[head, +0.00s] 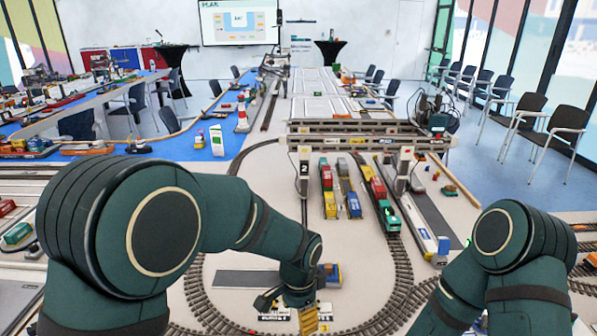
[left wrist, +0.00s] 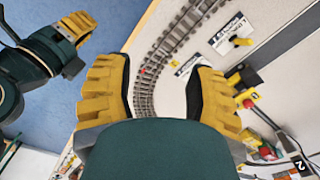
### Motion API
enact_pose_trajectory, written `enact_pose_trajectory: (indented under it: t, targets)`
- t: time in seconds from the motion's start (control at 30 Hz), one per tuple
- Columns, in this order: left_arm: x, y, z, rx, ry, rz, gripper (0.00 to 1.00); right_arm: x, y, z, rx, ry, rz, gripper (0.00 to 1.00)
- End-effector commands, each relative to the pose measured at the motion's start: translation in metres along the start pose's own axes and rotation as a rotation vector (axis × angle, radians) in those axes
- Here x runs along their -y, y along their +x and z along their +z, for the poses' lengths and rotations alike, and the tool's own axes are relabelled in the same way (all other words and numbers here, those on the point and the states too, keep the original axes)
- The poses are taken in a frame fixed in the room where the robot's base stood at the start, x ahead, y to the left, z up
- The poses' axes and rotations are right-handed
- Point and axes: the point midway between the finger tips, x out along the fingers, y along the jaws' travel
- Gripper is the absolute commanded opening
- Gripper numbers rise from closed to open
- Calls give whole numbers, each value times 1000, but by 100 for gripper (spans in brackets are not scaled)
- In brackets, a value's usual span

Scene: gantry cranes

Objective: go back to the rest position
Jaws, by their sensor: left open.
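My left gripper (head: 308,318) hangs over the near part of the layout table, at the bottom middle of the head view. In the left wrist view its two yellow fingers (left wrist: 160,90) stand wide apart, with nothing held between them. A curved track (left wrist: 165,55) on the table shows beyond the gap. My right arm bends down at the lower right of the head view, and its gripper is out of that frame. My right gripper (left wrist: 78,27) shows at the top left of the left wrist view, over the blue floor; its jaw gap cannot be made out.
A gantry crane (head: 360,130) spans the table behind my left gripper. Container wagons (head: 328,190) and a green locomotive (head: 390,216) stand under and before it. Small white labelled signs (left wrist: 228,30) lie near the left gripper. Chairs (head: 555,130) line the right windows.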

Motion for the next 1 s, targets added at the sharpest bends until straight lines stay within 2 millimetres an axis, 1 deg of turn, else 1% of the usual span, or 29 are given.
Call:
enact_pose_trajectory:
  t: [0.07,0.1,0.37,0.47,0.57,0.6,0.7,0.83,0.9,1.0]
  targets:
    - [0,4,2,-1,-10,4,55,0,0,0,1,0,0,0]
    - [1,18,9,-13,-52,22,55,0,0,0,1,0,0,0]
    - [-3,83,42,-104,-312,100,55,0,1,0,0,0,0,0]
    - [-9,111,60,-144,-453,136,55,0,1,0,1,0,0,0]
    - [-19,140,83,-189,-633,177,55,0,1,1,1,0,0,0]
    - [-24,150,94,-208,-717,192,55,0,1,1,1,0,0,0]
    - [-38,170,116,-252,-913,221,55,0,1,1,1,0,0,0]
    - [-50,183,136,-293,-1104,238,55,0,1,1,1,-1,0,0]
    - [-54,186,142,-307,-1166,241,55,0,1,1,2,-1,0,0]
    - [-57,188,147,-318,-1215,242,55,0,1,1,2,0,0,0]
